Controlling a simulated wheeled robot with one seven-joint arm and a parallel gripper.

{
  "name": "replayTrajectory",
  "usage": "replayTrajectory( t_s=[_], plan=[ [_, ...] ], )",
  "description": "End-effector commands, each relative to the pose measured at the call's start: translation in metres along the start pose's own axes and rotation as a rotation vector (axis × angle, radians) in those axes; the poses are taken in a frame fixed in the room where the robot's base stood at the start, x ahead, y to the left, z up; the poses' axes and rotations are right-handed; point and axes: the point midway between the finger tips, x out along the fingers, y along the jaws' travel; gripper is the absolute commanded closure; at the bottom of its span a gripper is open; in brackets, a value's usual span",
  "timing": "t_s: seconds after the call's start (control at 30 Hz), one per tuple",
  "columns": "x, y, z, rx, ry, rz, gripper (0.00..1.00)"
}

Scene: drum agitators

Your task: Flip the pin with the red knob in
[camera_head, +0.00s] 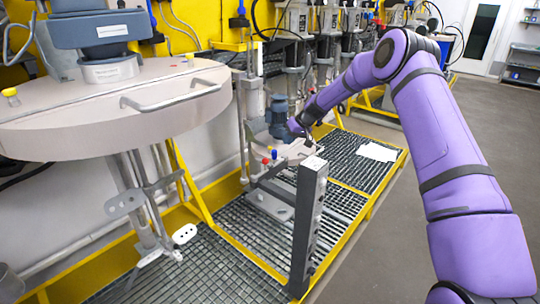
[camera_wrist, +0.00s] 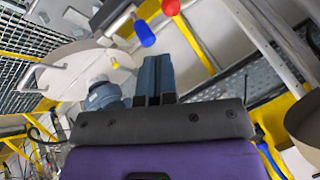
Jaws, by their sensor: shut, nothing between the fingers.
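The pin with the red knob (camera_head: 266,161) is on the dark bracket beside the grey upright post in the head view. Its red knob (camera_wrist: 170,7) shows at the top edge of the wrist view, on a pale stem. A blue knob (camera_head: 274,154) sits close beside it, and in the wrist view the blue knob (camera_wrist: 145,33) hangs just beyond my fingertips. My gripper (camera_wrist: 155,60) is shut and empty, its dark fingers pressed together below both knobs in the picture. In the head view my gripper is small, behind the post's top, and its fingertips are hard to make out.
A grey upright post (camera_head: 307,225) stands in front of the bracket. A large round lid (camera_head: 120,95) with a handle is at left. Yellow-framed grating (camera_head: 235,268) covers the floor below. Open grey floor (camera_head: 390,225) lies to the right.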

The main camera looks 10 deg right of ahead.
Motion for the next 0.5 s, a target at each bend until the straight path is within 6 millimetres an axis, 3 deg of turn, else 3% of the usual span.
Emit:
replayTrajectory(
  t_s=[0.5],
  plan=[
    [0.0082, 0.0032, 0.0003, 0.003, 0.003, -0.004, 1.0]
  ],
)
